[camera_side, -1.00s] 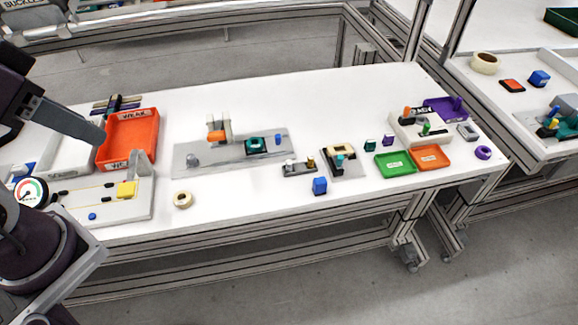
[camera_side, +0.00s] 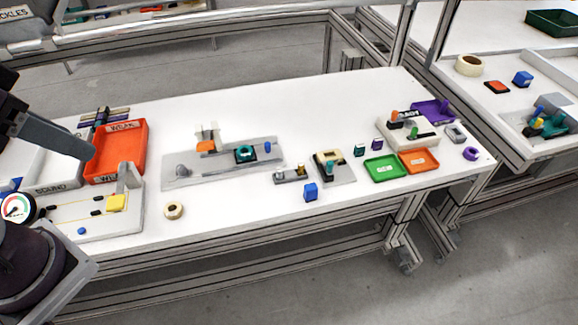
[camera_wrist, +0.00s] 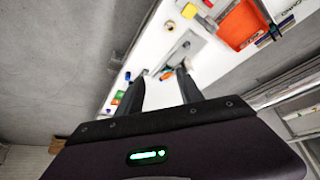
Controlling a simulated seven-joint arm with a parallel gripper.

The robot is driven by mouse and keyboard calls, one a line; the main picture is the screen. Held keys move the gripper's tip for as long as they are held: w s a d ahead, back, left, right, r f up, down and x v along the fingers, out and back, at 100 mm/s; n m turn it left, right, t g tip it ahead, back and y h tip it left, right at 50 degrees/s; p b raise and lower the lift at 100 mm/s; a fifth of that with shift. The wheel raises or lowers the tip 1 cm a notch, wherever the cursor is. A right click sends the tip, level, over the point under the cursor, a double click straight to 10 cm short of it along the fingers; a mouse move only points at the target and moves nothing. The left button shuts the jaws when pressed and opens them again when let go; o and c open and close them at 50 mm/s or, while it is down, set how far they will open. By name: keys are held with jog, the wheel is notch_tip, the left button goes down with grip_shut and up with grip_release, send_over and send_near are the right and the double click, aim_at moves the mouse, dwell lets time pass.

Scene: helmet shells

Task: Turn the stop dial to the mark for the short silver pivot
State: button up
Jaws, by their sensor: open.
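In the side view a long grey plate (camera_side: 222,171) lies mid-bench. It carries a round grey knob (camera_side: 183,171) at its left end, an upright with an orange part (camera_side: 206,147), a teal ring-shaped part (camera_side: 245,153) and a small blue peg (camera_side: 267,147). I cannot tell for sure which part is the stop dial, and no marks are readable. A small dark block (camera_side: 291,176) in front holds a silver pin (camera_side: 280,175) and a gold pin (camera_side: 301,169).
An orange tray (camera_side: 141,151) and a plate with a yellow block (camera_side: 116,203) and gauge (camera_side: 17,207) stand left. A tape roll (camera_side: 173,211) and blue block (camera_side: 311,191) lie near the front edge. Green (camera_side: 381,169) and orange (camera_side: 419,161) trays stand right. The back middle is clear.

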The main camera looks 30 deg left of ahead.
jog(key=w+f+m+g, duration=0.1)
jog(key=w+f+g, duration=0.1)
jog(key=w, duration=0.7)
jog(key=m+g, duration=0.2)
jog(key=g, duration=0.2)
send_over(179, 167)
notch_tip(179, 167, down, 22)
jog(key=shift+d+r, duration=0.1)
notch_tip(179, 167, down, 7)
jog(key=shift+f, duration=0.2)
grip_shut()
